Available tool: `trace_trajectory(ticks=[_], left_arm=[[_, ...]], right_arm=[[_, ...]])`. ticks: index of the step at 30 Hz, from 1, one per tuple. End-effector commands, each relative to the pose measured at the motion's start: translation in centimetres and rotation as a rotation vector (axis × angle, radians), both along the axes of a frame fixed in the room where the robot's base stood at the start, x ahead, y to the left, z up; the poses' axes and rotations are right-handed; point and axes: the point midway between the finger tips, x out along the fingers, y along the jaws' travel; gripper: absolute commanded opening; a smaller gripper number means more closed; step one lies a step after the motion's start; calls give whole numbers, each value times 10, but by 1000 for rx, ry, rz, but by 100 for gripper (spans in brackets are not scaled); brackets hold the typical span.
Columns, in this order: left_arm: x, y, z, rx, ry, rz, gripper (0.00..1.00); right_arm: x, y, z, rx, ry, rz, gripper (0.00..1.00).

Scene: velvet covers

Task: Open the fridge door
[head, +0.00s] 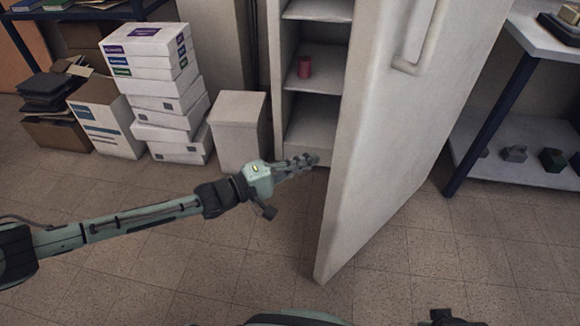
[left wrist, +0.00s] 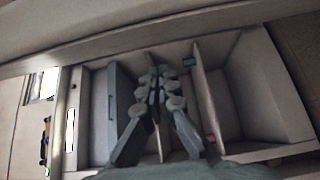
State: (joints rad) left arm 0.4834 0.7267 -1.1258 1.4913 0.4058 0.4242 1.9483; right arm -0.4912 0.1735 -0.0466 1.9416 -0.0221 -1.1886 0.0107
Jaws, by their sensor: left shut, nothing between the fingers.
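The white fridge door (head: 400,130) stands open, swung out toward me, with its handle (head: 420,40) on the outer face. My left gripper (head: 314,160) is shut and empty, at the opening on the inner side of the door, low before the shelves. Whether it touches the door is unclear. In the left wrist view its fingers (left wrist: 160,78) point toward the shelves. My right gripper is not in view.
A white bin (head: 238,130) stands left of the fridge, beside stacked white boxes (head: 155,90). A shelf table (head: 530,145) with blue legs stands right of the door. The tiled floor (head: 230,260) in front is clear.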

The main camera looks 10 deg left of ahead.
Motion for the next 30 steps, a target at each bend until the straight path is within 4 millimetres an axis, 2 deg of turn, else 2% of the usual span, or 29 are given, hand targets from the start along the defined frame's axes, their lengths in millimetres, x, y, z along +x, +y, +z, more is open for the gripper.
trace_trajectory(ticks=[3,9,15,26,30], left_arm=[[16,-21,2,-3,-1,0,0],[-4,-42,1,-1,2,0,0],[-10,-50,0,-1,1,1,0],[-10,-52,0,0,0,0,0],[-9,-67,-1,-4,0,0,0]], right_arm=[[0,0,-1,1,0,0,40],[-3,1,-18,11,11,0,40],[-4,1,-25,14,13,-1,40],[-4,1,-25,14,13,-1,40],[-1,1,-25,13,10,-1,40]])
